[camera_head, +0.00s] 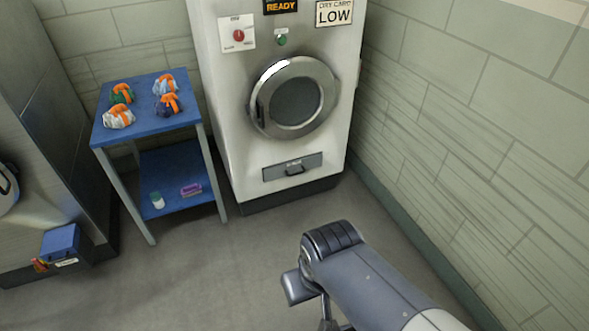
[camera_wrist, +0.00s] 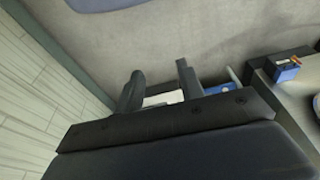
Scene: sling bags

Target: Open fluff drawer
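The fluff drawer (camera_head: 280,171) is a dark grey panel with a small black handle (camera_head: 295,169), low on the front of the white dryer (camera_head: 222,110) in the head view. It looks shut, flush with the front. My gripper (camera_wrist: 160,82) shows in the wrist view with its two dark fingers apart and nothing between them. A white surface, probably the dryer, shows beyond the fingers. In the head view my arm is in the foreground, short of the dryer, and the gripper is mostly hidden or out of frame. The drawer cannot be made out in the wrist view.
A blue two-tier table (camera_head: 150,131) left of the dryer bears several orange-strapped bags (camera_head: 120,118). A blue box (camera_head: 61,242) is at far left. A tiled wall (camera_head: 480,140) bounds the right. Floor before the dryer is clear.

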